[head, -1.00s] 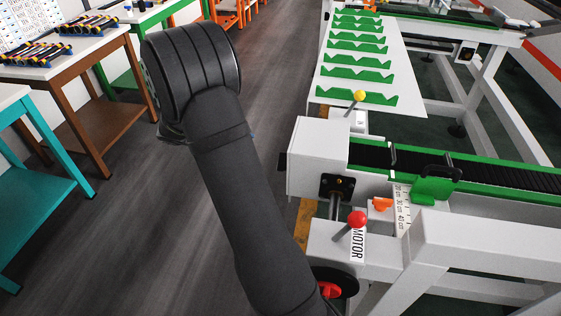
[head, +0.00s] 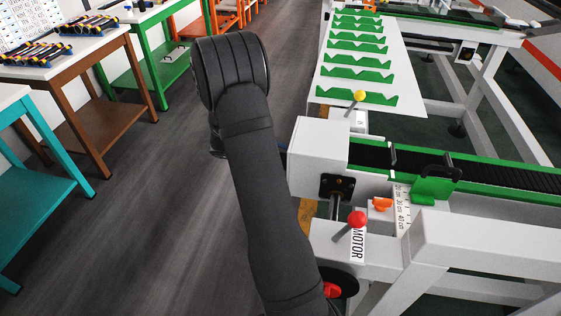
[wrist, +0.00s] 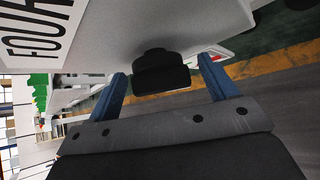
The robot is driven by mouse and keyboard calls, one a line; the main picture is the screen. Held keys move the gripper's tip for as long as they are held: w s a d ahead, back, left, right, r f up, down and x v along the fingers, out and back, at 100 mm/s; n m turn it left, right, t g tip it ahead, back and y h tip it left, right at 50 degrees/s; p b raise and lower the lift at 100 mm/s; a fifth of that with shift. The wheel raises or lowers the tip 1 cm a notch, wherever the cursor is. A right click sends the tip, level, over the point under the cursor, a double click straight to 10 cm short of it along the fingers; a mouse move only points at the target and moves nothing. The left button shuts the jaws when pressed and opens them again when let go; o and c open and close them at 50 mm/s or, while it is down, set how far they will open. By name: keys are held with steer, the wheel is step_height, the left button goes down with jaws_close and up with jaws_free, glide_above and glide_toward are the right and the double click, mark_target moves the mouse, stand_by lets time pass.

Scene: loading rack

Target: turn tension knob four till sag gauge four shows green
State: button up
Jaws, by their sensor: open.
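In the wrist view a black knob (wrist: 160,72) sticks out from a white housing (wrist: 180,22). A label reading FOUR (wrist: 35,30) is on the white surface at upper left. My gripper (wrist: 163,68) is open, with one blue finger on each side of the knob. I cannot tell whether either finger touches it. In the head view my gripper is hidden behind my own arm, and so is this knob. No gauge marked four can be made out in either view.
A white conveyor frame (head: 480,250) stands at right, with a red-knobbed lever (head: 357,218) by a MOTOR label, a yellow-knobbed lever (head: 359,96) and an orange pointer (head: 382,204) by a centimetre scale (head: 402,212). Tables stand at left. The floor (head: 150,220) between is clear.

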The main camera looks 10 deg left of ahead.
steer(key=c, duration=1)
steer(key=m+t, duration=0.2)
steer(key=t, duration=0.1)
steer(key=shift+s+f+h, duration=0.15)
steer(key=shift+h, duration=0.15)
steer(key=m+t+h, duration=0.1)
steer(key=m+t, duration=0.1)
steer(key=t, duration=0.1)
steer(key=shift+f+m+h, duration=0.15)
steer(key=shift+m+h, duration=0.15)
steer(key=shift+m, duration=0.1)
steer(key=m+t+h, duration=0.2)
steer(key=m, duration=0.1)
steer(key=shift+f+h, duration=0.1)
steer(key=shift+h, duration=0.2)
steer(key=shift+m+t+h, duration=0.4)
steer(key=shift+m+h, duration=1.3)
steer(key=shift+m, duration=0.7)
